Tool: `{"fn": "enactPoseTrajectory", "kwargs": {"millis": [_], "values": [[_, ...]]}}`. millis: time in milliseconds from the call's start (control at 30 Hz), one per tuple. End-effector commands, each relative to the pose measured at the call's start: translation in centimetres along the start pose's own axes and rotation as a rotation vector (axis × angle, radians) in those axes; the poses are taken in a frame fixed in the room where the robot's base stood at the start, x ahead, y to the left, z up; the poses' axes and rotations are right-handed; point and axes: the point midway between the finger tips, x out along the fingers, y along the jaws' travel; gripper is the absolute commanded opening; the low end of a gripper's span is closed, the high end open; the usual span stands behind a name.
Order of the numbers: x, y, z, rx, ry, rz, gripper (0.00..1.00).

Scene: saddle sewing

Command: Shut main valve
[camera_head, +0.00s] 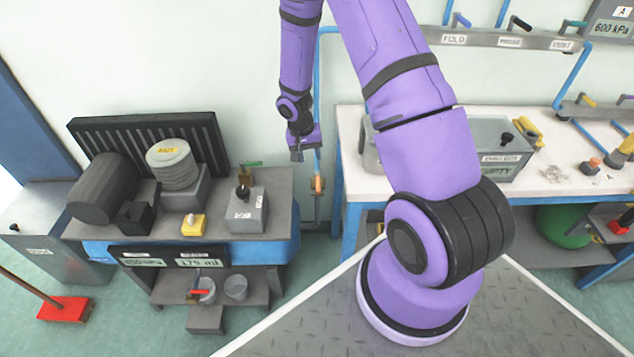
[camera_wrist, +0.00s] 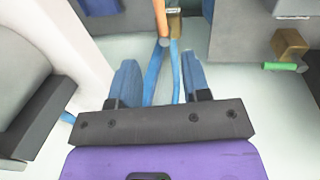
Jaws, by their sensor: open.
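My gripper (camera_head: 297,155) hangs in front of the wall, between the two benches. In the wrist view my gripper (camera_wrist: 161,82) is open, with nothing between its two blue fingers. An orange part (camera_head: 317,185) sits on a blue vertical pipe by the wall, below and right of my gripper. It also shows at the top of the wrist view (camera_wrist: 160,18), ahead of the fingers and apart from them. A brass block with a green lever (camera_head: 250,164) is at the left bench's back right; the lever is at the wrist view's right (camera_wrist: 283,66). I cannot tell which is the main valve.
The left bench (camera_head: 110,228) holds a dark cylinder (camera_head: 102,190), a stack of grey discs (camera_head: 173,168) and a grey box with a black knob (camera_head: 241,210). The right bench (camera_head: 352,135) is partly hidden by my arm. A wall panel has several coloured levers (camera_head: 520,25).

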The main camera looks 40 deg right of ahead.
Motion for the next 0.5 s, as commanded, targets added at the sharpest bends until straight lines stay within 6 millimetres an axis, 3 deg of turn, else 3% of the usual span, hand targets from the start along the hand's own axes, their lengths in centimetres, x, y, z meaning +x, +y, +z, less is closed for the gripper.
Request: {"fn": "enactPoseTrajectory", "kwargs": {"millis": [333,500], "values": [[3.1,-0.1,0.2,0.008,-0.014,0.003,0.43],[5.8,-0.1,0.2,0.007,-0.014,0.003,0.43]]}}
